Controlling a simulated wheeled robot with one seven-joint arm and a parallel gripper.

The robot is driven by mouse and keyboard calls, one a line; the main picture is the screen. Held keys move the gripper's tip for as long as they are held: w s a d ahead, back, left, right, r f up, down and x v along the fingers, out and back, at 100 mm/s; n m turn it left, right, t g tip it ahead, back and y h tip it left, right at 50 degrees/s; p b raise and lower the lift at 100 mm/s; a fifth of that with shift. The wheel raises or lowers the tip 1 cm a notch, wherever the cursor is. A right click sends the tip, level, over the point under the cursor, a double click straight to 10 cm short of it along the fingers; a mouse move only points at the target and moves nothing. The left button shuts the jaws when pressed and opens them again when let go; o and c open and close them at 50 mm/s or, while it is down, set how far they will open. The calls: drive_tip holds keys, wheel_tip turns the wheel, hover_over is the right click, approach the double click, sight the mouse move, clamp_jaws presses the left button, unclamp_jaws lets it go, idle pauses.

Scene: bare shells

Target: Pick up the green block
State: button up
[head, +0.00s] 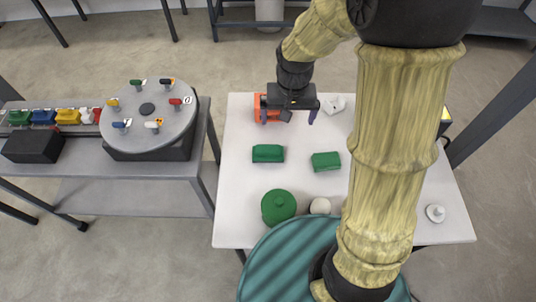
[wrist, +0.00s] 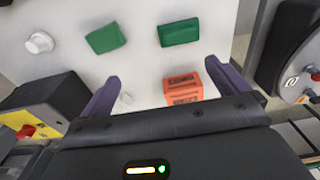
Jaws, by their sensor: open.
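Two green blocks lie apart on the white table (head: 235,210). In the head view, one green block (head: 268,153) is left of centre and the other green block (head: 326,161) is to its right. In the wrist view, they show at the top as the right green block (wrist: 179,32) and the tilted left green block (wrist: 105,37). My gripper (head: 288,117) is open and empty above the table's far part, with the blocks on the near side of it. Its purple fingers show wide apart in the wrist view (wrist: 164,86).
An orange block (head: 272,104) lies by my gripper's left finger. A white piece (head: 336,104) is right of the gripper. A green round object (head: 278,206) stands near the front edge, a white knob (head: 435,213) at right. A grey turntable (head: 148,120) stands on the left bench.

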hover_over(268, 147)
wheel_tip(268, 147, down, 3)
drive_tip(key=shift+r+g+b, duration=0.1)
drive_tip(key=shift+g+b, duration=0.2)
drive_tip(key=shift+g, duration=0.1)
wheel_tip(268, 147, down, 12)
drive_tip(key=shift+f+p, duration=0.15)
drive_tip(key=shift+p, duration=0.4)
drive_tip(key=shift+f, duration=0.1)
drive_tip(key=shift+s+f+p, duration=0.1)
drive_tip(key=shift+f+p, duration=0.5)
drive_tip(key=shift+f, duration=1.85)
